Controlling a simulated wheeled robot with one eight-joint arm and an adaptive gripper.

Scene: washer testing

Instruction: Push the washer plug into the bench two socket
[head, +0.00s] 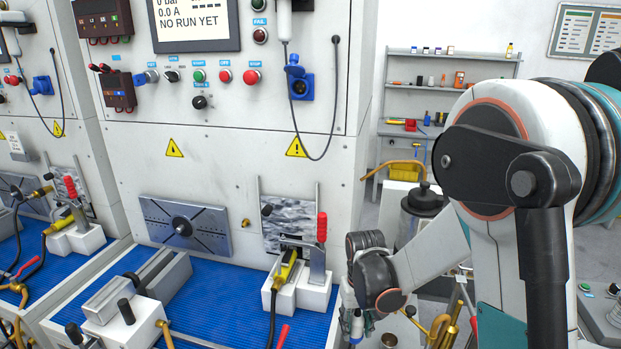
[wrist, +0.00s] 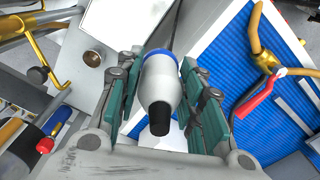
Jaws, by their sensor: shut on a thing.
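The washer plug (wrist: 160,85), white with a blue ring and a black tail, sits between the green-padded fingers of my gripper (wrist: 158,98) in the wrist view. The gripper is shut on it. In the head view the plug (head: 357,326) shows small at the bottom, below my wrist, and the fingers are mostly hidden. A blue socket (head: 301,86) with its lid raised is on the middle bench's upright panel, well above and left of the plug. Another blue socket (head: 42,86) is on the bench at the left edge. I cannot read which bench is number two.
A black cable (head: 327,140) loops down beside the middle socket. A red-handled clamp (head: 321,228) and a yellow-handled part stand on white blocks on the blue mat (head: 215,295). A grey shelf (head: 430,85) is behind. Brass pipes (head: 440,325) are near my gripper.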

